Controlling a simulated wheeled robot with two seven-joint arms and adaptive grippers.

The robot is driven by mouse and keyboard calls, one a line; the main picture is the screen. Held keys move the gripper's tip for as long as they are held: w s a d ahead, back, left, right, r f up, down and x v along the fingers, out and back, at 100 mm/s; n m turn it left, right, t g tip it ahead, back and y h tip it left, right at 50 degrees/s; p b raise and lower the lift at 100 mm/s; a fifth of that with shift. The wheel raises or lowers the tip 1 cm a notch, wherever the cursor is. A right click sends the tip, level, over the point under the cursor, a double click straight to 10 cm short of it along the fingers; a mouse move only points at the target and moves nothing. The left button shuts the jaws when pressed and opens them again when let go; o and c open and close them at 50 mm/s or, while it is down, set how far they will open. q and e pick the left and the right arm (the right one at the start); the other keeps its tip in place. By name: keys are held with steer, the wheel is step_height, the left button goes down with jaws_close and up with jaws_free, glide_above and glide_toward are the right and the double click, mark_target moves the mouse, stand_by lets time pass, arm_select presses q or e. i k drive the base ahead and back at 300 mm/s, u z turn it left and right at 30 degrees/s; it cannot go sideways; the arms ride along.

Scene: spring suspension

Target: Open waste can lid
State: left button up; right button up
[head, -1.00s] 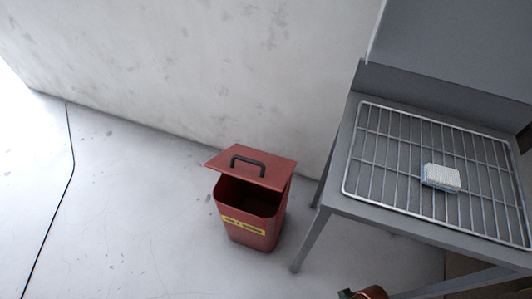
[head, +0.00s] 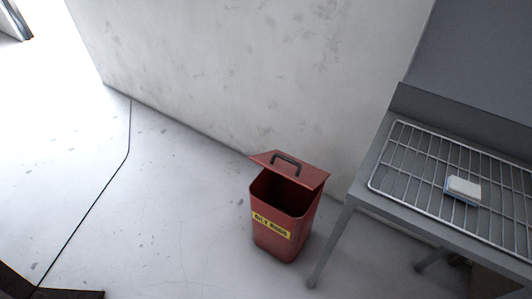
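A red waste can (head: 281,232) with a yellow label stands on the floor between the wall and the metal table. Its red lid (head: 308,175), with a black handle (head: 286,164), is tilted up at the back, and the dark opening shows at the front. Neither gripper can be made out in the head view, and nothing is seen touching the can or its lid.
A grey metal table (head: 369,200) stands right of the can, one leg close beside it. A wire rack (head: 420,165) and a white-and-blue sponge (head: 463,189) lie on it. The wall (head: 260,70) is behind. A dark brown part (head: 45,290) shows at bottom left. Floor (head: 170,210) left of the can is clear.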

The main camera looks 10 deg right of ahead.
mark_target(309, 177)
steer(key=u, duration=0.3)
steer(key=i, duration=0.9)
steer(key=z, duration=0.55)
